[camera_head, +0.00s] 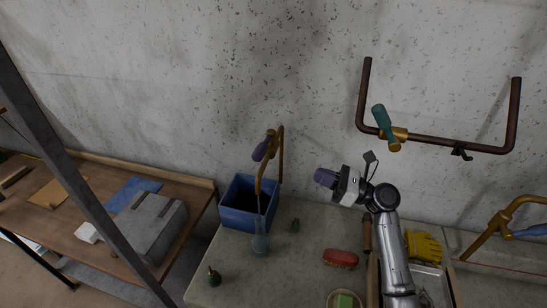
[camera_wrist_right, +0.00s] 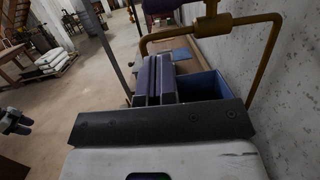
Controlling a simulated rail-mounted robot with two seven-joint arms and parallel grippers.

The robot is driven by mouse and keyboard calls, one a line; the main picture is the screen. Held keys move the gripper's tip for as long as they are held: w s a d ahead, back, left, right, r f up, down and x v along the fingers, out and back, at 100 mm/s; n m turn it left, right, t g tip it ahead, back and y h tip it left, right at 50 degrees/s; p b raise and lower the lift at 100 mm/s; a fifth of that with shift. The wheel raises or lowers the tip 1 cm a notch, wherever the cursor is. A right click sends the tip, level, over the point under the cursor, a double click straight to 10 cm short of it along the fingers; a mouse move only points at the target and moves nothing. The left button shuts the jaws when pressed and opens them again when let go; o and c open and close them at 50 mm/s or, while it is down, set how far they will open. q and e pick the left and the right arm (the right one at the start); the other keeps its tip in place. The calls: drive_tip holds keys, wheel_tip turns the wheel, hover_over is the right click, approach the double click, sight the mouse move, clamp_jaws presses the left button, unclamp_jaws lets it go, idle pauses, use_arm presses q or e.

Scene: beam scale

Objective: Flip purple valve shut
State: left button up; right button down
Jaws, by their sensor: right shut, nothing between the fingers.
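The purple valve handle (camera_head: 262,149) is on the brass tap (camera_head: 281,150) at the wall, above a blue bin. It slants down and left from the brass joint. In the right wrist view a purple part (camera_wrist_right: 160,5), apparently this handle, is cut off at the top edge, above the brass pipe (camera_wrist_right: 215,27). My right gripper (camera_head: 323,177) is shut and empty, to the right of the tap and apart from it. Its closed fingers show in the wrist view (camera_wrist_right: 153,79). A dark part (camera_wrist_right: 15,122) at that view's left edge may be my left gripper; its jaws are unclear.
A red brush (camera_head: 341,258) and yellow gloves (camera_head: 424,247) lie on the counter. A copper pipe with a teal handle (camera_head: 381,120) is on the wall at upper right.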

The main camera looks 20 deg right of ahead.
drive_tip(key=p, duration=0.4)
approach(264, 145)
drive_tip(key=w+a, duration=0.2)
drive_tip(key=a, duration=0.3)
use_arm(q)
drive_tip(key=shift+r+p, duration=0.3)
drive_tip(key=shift+r, duration=2)
use_arm(e)
drive_tip(key=shift+w+a+f, duration=0.15)
drive_tip(key=shift+w+a, duration=0.3)
drive_tip(key=shift+a, duration=0.1)
use_arm(q)
drive_tip(key=shift+a, duration=0.15)
